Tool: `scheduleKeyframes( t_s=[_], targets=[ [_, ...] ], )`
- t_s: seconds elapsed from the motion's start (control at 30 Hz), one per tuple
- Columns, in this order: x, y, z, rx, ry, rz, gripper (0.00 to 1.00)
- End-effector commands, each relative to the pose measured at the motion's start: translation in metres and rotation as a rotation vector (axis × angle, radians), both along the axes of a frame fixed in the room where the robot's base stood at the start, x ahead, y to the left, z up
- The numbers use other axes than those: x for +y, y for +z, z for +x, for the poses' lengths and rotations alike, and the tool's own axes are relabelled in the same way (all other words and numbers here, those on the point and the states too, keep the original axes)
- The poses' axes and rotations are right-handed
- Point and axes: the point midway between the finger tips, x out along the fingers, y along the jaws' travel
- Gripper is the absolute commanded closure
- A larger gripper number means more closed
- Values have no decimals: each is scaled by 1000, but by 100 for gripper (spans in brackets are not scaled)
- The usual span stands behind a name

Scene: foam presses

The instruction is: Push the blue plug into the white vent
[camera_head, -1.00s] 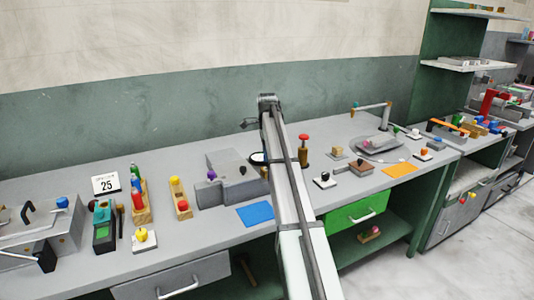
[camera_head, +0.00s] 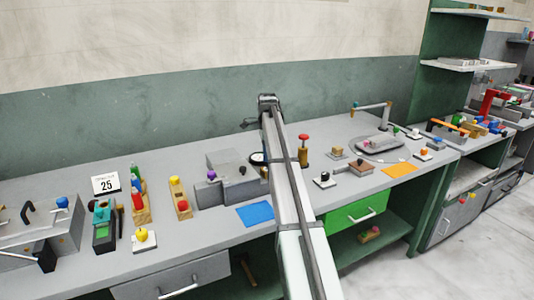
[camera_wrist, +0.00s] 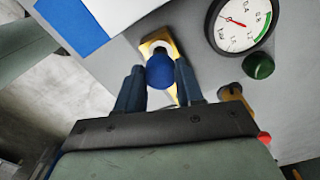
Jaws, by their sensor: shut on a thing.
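In the wrist view the blue plug (camera_wrist: 160,71) shows as a round blue ball between the two dark blue fingers of my gripper (camera_wrist: 160,78). The fingers are shut on it, one on each side. A yellow-tan piece with a pale opening (camera_wrist: 151,46) lies behind the ball; the ball hides part of it, and I cannot tell whether they touch. I cannot make out the white vent for certain in either view. In the head view my arm hides the gripper and the plug.
A round gauge (camera_wrist: 240,22) and a dark green knob (camera_wrist: 258,66) are close on the right in the wrist view. A blue mat (camera_head: 256,213) lies left of my arm. A brass post with a red top (camera_head: 303,152) stands to its right. Grey blocks (camera_head: 230,165) stand left.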

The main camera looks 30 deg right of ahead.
Motion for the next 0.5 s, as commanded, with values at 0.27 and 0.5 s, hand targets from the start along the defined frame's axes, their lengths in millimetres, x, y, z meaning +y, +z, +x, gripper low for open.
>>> scheduleKeyframes(
  t_s=[0.27, 0.5],
  targets=[
    [0, -5, 0, 0, 0, 0, 94],
    [0, -10, 0, 0, 0, 0, 94]
  ],
)
